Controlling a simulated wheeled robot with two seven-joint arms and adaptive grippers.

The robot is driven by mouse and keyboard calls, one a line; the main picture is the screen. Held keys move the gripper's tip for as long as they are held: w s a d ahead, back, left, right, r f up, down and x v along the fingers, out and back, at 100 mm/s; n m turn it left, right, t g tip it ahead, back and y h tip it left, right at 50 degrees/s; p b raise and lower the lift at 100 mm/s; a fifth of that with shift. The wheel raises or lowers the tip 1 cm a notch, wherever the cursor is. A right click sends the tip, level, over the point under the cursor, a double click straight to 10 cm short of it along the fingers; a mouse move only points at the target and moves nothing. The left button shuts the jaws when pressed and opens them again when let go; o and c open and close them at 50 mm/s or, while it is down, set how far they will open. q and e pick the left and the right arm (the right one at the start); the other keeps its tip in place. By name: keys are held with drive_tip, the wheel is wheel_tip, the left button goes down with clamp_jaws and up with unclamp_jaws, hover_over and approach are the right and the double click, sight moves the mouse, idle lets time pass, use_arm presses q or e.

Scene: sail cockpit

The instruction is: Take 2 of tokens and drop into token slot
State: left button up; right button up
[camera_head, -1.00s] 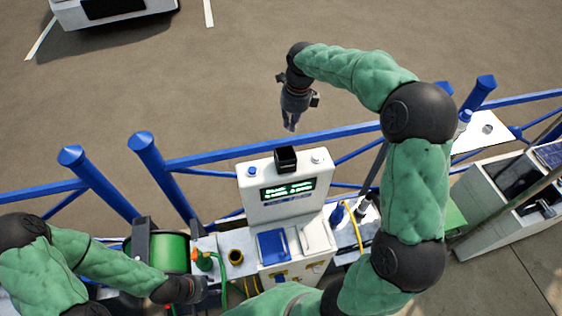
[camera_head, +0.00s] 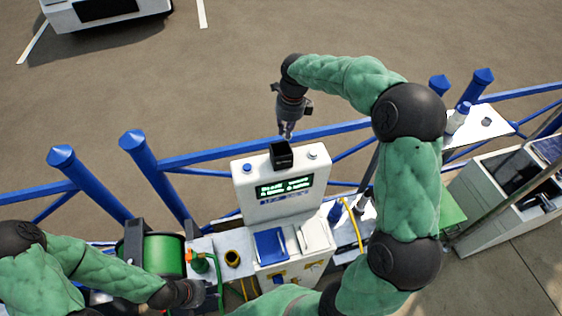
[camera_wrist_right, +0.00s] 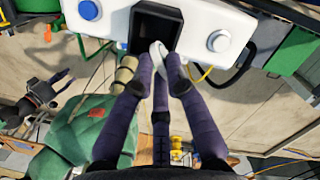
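The token slot looks like a black open box (camera_head: 281,155) on top of the white machine. In the right wrist view the box (camera_wrist_right: 157,30) opens just beyond my fingertips. My right gripper (camera_head: 286,134) points down just above and behind the box. In the right wrist view its purple fingers (camera_wrist_right: 160,65) close around a pale, ring-like token (camera_wrist_right: 157,55), which overlaps the box opening in the picture. I cannot tell whether it touches the box. My left gripper (camera_head: 196,293) is low at the left, beside the counter; its fingers are not clear. No other tokens can be made out.
The white machine (camera_head: 243,208) has a lit display and a blue tray (camera_head: 270,245). A blue railing (camera_head: 215,155) runs behind.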

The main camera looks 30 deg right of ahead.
drive_tip(key=o, duration=0.4)
drive_tip(key=shift+c, duration=0.2)
wheel_tip(320, 180, up, 12)
drive_tip(key=s, duration=0.1)
drive_tip(key=shift+s+d, duration=0.15)
drive_tip(key=shift+d, duration=0.25)
drive_tip(key=shift+f, duration=0.1)
idle(0.6)
